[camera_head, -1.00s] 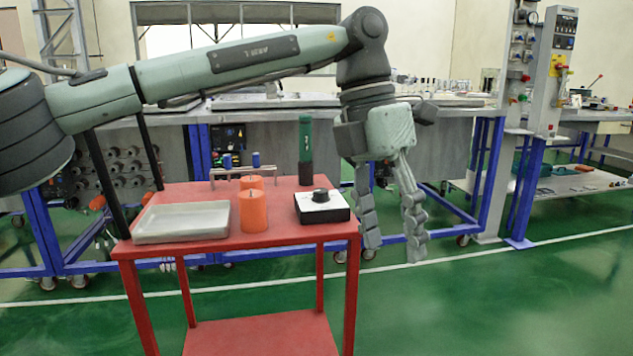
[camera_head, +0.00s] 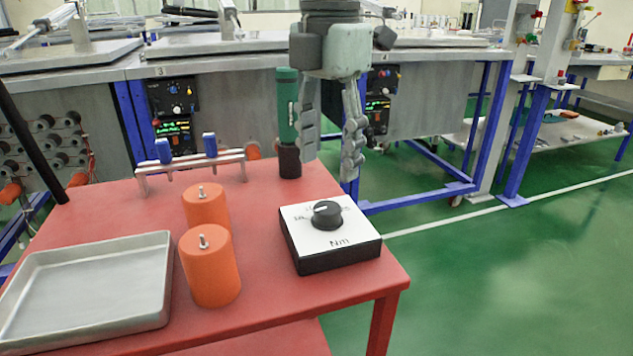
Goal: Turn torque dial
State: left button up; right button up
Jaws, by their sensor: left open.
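The torque dial is a black round knob (camera_head: 327,215) with a pale pointer mark, on the white top of a black box (camera_head: 335,256) marked "Nm". The box sits near the right front corner of the red table. My left gripper (camera_head: 328,168) hangs fingers down above and behind the knob in the head view, open and empty, apart from it. My right gripper is not in view.
Two orange cylinders (camera_head: 210,266) with metal pins stand left of the box. A metal tray (camera_head: 90,290) lies at the left on the red table (camera_head: 275,320). A small rack (camera_head: 190,165) with blue-handled pieces is behind. Workbenches stand farther back.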

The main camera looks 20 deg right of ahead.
aim_at(328, 207)
pick_arm(q)
jog(key=f, duration=0.7)
jog(key=shift+s+f, duration=0.2)
jog(key=shift+f, duration=0.05)
jog(key=c, duration=1.2)
